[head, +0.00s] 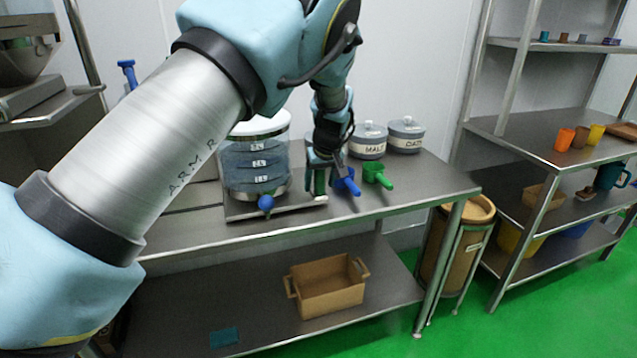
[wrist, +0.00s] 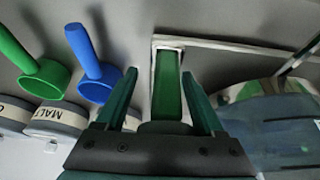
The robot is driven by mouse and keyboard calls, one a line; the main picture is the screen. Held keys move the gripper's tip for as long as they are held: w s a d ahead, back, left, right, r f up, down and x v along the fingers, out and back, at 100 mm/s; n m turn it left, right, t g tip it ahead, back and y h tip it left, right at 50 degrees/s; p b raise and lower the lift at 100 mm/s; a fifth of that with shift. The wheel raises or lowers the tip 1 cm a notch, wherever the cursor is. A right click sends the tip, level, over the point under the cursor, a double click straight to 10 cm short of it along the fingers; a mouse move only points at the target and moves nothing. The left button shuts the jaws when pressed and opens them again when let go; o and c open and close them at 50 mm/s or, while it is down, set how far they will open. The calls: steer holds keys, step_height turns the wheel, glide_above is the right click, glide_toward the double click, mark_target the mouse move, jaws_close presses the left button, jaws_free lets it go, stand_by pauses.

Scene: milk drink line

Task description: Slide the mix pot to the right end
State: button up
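The mix pot (head: 255,165) is a clear drum with level labels, bluish contents and a blue tap on its front. It stands on a metal base plate (head: 232,212) on the steel table, left of my gripper. It also shows at the right of the wrist view (wrist: 275,125). My gripper (head: 322,178) points down by the plate's right end. In the wrist view my gripper (wrist: 160,76) has its two dark fingers spread on either side of a green upright bar (wrist: 167,88) in a pale frame. Gaps show beside the bar. The pot's far side is hidden.
A blue scoop (head: 345,181) and a green scoop (head: 377,174) lie close to the right of my gripper. Behind are a MALT jar (head: 367,140) and another lidded jar (head: 406,135). The table's right end (head: 440,180) is clear. A crate (head: 327,290) sits on the lower shelf.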

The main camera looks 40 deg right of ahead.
steer(key=shift+r, duration=0.15)
steer(key=b+v, duration=0.3)
steer(key=v, duration=0.7)
steer(key=shift+r, duration=0.3)
steer(key=shift+s+f, duration=0.1)
